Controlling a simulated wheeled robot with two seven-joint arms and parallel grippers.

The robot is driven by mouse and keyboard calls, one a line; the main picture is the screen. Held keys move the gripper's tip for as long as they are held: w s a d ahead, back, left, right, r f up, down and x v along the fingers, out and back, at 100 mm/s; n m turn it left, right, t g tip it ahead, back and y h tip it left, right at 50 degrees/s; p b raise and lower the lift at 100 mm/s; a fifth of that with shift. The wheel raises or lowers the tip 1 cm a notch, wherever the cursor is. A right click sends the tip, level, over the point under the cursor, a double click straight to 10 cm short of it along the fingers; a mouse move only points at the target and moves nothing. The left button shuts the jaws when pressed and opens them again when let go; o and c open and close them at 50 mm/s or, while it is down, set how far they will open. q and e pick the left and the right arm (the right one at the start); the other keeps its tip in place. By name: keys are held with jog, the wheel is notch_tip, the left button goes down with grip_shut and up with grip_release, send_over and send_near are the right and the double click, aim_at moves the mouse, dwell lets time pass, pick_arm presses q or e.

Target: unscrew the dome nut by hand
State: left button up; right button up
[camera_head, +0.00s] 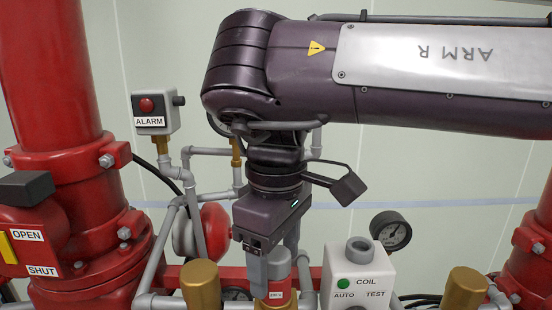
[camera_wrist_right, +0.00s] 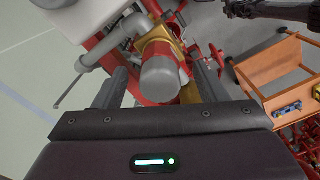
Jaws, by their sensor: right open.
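My right gripper (camera_head: 268,275) points down from above. In the right wrist view its two fingers (camera_wrist_right: 160,88) are apart, one on each side of a grey, round-topped cylinder (camera_wrist_right: 162,80). I see a gap on both sides and no clear grip. This cylinder, with red and brass parts behind it, may be the dome nut; I cannot tell for sure. In the head view, a red fitting with a white label (camera_head: 279,294) stands beside the near finger, partly hidden by it. A dark jointed shape at the top right of the wrist view may be my left arm.
A white COIL box (camera_head: 358,272) stands close to the right of the gripper. Brass caps (camera_head: 201,284) (camera_head: 465,288) rise on either side. A gauge (camera_head: 390,230), grey pipes, an ALARM box (camera_head: 156,112) and a red valve (camera_head: 85,210) surround it. An orange cart (camera_wrist_right: 280,75) stands farther off.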

jog(key=shift+r, duration=3)
